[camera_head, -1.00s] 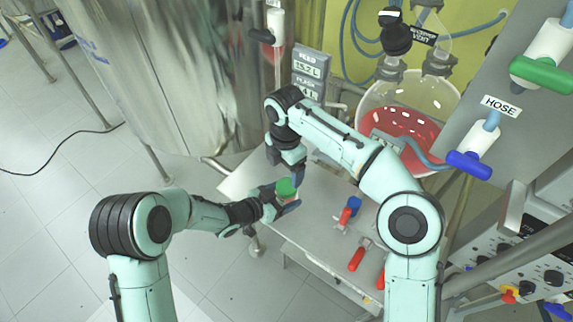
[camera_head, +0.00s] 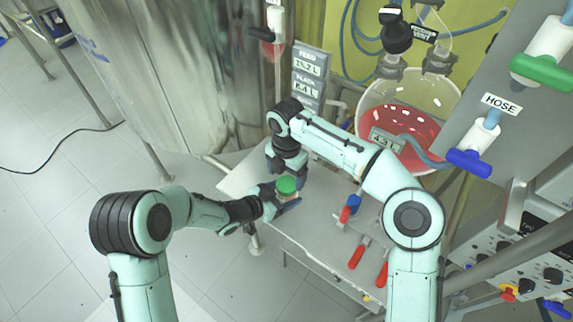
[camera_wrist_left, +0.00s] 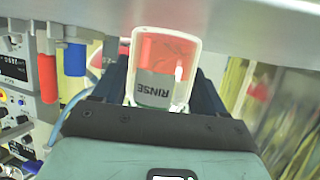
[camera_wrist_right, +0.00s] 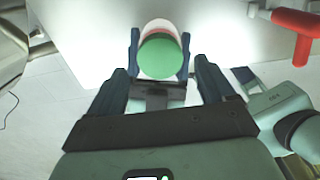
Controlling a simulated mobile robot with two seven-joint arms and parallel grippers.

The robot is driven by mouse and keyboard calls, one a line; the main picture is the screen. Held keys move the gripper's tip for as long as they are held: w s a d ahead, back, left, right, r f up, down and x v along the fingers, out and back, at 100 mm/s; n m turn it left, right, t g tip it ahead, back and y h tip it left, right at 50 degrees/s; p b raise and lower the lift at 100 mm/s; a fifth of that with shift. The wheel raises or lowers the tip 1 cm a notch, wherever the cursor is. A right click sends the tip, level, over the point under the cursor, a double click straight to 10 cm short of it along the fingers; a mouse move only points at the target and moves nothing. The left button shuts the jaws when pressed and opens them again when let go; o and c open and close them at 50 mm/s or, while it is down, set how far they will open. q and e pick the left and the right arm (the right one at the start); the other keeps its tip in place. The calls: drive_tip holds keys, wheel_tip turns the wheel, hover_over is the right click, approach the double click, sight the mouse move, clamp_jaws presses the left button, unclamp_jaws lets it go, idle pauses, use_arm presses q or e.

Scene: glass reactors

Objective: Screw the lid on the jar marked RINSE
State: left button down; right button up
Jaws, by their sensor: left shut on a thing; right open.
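The clear jar with a grey RINSE label (camera_wrist_left: 155,88) and red contents is between my left gripper's fingers (camera_wrist_left: 157,95), which are shut on it. The label is upside down in the left wrist view. The green lid (camera_head: 286,185) is on top of the jar in the head view; how tightly it sits cannot be told. It also shows in the right wrist view (camera_wrist_right: 165,57). My right gripper (camera_wrist_right: 163,72) is open, with the lid in line between its fingers.
The grey table (camera_head: 315,220) carries a red-and-blue valve (camera_head: 350,208) and red handles (camera_head: 357,257) right of the jar. A round flask of red liquid (camera_head: 425,120) stands behind my right arm. A steel vessel (camera_head: 190,80) is at the back left.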

sight(287, 184)
drive_tip(key=shift+f, duration=1.75)
drive_tip(key=c, duration=1.1)
drive_tip(key=shift+o, duration=0.2)
drive_tip(key=m, duration=0.8)
drive_tip(key=o, duration=1.2)
drive_tip(key=shift+o, duration=0.2)
wheel_tip(287, 184, up, 12)
